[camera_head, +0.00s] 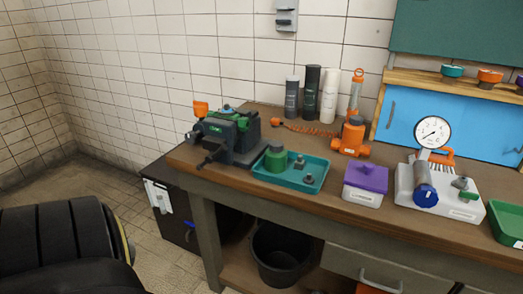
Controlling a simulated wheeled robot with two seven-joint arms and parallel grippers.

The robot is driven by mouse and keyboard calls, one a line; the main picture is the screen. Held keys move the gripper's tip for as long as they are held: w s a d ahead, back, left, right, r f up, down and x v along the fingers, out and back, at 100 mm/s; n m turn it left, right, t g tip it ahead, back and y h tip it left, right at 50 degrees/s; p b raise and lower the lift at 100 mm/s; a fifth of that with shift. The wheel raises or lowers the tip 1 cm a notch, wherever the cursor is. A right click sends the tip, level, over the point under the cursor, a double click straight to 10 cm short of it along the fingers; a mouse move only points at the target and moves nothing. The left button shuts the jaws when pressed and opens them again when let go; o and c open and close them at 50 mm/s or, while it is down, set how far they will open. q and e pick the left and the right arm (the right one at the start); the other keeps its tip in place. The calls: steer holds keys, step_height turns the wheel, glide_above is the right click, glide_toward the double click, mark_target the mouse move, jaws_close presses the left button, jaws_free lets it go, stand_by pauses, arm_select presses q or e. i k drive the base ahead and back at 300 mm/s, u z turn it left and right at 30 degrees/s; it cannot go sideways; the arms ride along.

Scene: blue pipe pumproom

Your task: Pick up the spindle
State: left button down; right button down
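I cannot make out for certain which thing is the spindle. A teal tray (262,175) on the workbench holds a green cylindrical part (276,156) and small grey metal parts (299,163), any of which is too small to name surely. A dark vise-like machine (228,136) with green and orange parts stands left of the tray at the bench's left end. A grey metal fitting (461,183) sits on a white unit at the right. Neither of my grippers is in view.
The wooden workbench (325,205) also bears a purple-lidded box (366,179), an orange tool (352,137), upright cylinders (311,92), a pressure gauge (432,132) and a green tray (507,222). A black bucket (280,268) is underneath.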

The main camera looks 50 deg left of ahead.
mark_target(299, 165)
steer(key=z, duration=0.9)
steer(key=i, duration=1.15)
steer(key=u, duration=3.35)
